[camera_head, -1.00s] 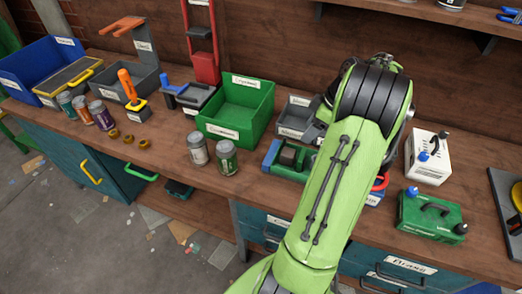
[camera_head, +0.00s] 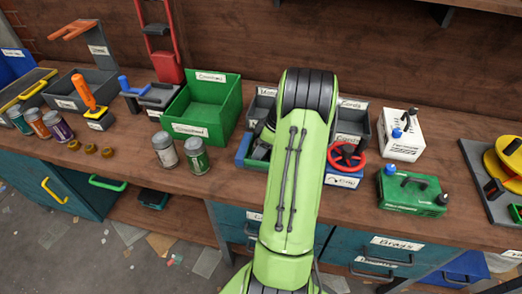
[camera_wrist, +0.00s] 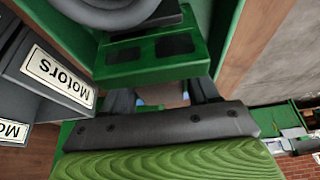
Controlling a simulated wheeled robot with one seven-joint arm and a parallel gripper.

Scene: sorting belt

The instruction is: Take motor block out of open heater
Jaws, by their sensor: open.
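The open heater, a green housing (camera_head: 242,150), stands on the bench left of my arm, which covers much of it. A dark block, apparently the motor block (camera_head: 261,152), shows in it beside the arm. In the wrist view, the green heater (camera_wrist: 150,70) with two dark slots lies just ahead of my gripper (camera_wrist: 165,98). A dark grey rounded part, likely the motor block (camera_wrist: 120,14), is at the top edge, cut off. My gripper's fingers are apart, with nothing visible held between them.
Grey bins labelled Motors (camera_wrist: 58,75) stand close beside the gripper. A green bin (camera_head: 205,110) and two cans (camera_head: 195,156) are left of the heater. A red-wheeled valve item (camera_head: 346,156), a white canister (camera_head: 401,136) and a green canister (camera_head: 411,190) are to the right.

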